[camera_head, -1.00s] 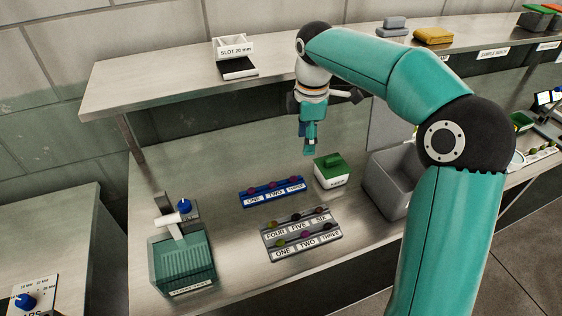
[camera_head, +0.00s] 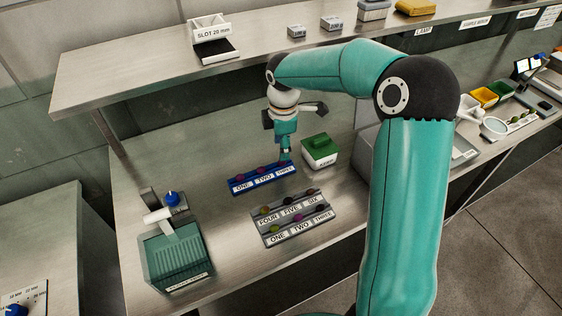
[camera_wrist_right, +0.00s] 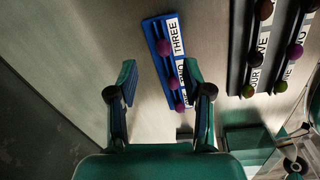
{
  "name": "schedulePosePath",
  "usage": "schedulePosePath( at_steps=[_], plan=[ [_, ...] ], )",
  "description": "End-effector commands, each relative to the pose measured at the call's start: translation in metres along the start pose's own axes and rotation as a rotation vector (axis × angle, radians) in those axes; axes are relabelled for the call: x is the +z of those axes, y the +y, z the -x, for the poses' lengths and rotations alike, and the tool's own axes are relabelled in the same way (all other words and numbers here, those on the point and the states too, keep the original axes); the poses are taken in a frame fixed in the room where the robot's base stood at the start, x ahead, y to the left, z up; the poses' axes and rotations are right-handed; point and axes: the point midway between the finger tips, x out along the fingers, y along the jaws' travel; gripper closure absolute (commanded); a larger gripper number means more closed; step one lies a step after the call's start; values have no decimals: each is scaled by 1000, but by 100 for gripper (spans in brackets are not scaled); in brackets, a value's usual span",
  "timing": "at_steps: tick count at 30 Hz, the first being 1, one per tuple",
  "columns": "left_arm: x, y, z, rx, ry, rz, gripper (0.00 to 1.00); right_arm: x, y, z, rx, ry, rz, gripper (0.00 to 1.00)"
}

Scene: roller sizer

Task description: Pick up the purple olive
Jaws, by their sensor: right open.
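A blue rack (camera_head: 250,187) labelled ONE, TWO, THREE holds purple-red olives, including one by ONE (camera_head: 240,175) and one by TWO (camera_head: 262,171). The olive by THREE (camera_wrist_right: 163,47) is clearest in the right wrist view; my fingers crowd it in the head view. A grey two-row rack (camera_head: 268,243) holds mixed olives, with one purple olive (camera_head: 298,217) by TWO in its front row; it also shows in the right wrist view (camera_wrist_right: 295,51). My right gripper (camera_head: 285,154) points down above the blue rack's THREE end. It is open and empty, fingers (camera_wrist_right: 158,72) apart. My left gripper is out of view.
A shelf (camera_head: 150,70) runs above the bench. The front bench strip is clear.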

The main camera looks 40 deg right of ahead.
Motion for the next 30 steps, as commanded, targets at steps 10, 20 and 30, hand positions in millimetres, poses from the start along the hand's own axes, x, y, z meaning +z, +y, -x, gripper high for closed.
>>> schedulePosePath(
  at_steps=[10, 20, 30],
  plan=[
    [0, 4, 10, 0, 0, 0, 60, 2, -5, -37, -5, -1, -1, 50],
    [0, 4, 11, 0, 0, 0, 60, 2, -4, -54, 0, 0, 0, 50],
    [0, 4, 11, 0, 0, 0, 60, 2, -4, -53, 0, 0, 0, 91]
  ],
)
